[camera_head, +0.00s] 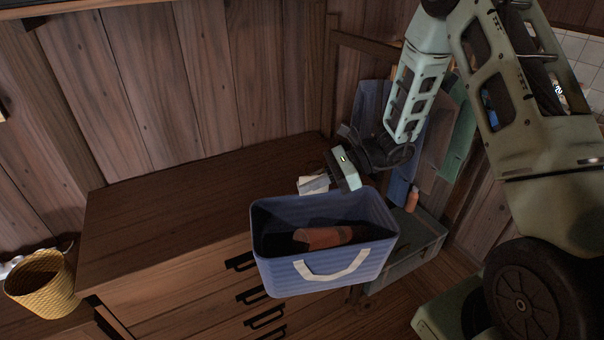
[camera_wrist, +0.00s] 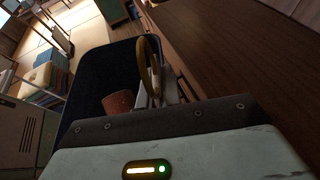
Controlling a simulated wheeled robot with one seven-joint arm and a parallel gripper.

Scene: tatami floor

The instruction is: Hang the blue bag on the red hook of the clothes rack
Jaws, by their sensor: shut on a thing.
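The blue bag (camera_head: 276,274) is an open-topped, box-shaped tote with a pale handle on its near side. It hangs upright in front of the wooden drawer chest, with a reddish-brown object (camera_head: 322,237) inside. My gripper (camera_head: 314,185) is at the bag's far rim, shut on its far handle; the exact grip is partly hidden. In the wrist view, the dark blue bag (camera_wrist: 100,75) opens below the fingers, and a tan loop (camera_wrist: 151,68) stands by them. I cannot make out the red hook. Hanging garments (camera_head: 440,125) behind my arm may be on the clothes rack.
The wooden chest (camera_head: 190,190) has a clear top. A yellow woven basket (camera_head: 45,288) stands at the left. A grey-green box (camera_head: 408,250) with an orange bottle (camera_head: 412,199) on it stands behind the bag at right. A wooden wall closes the back.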

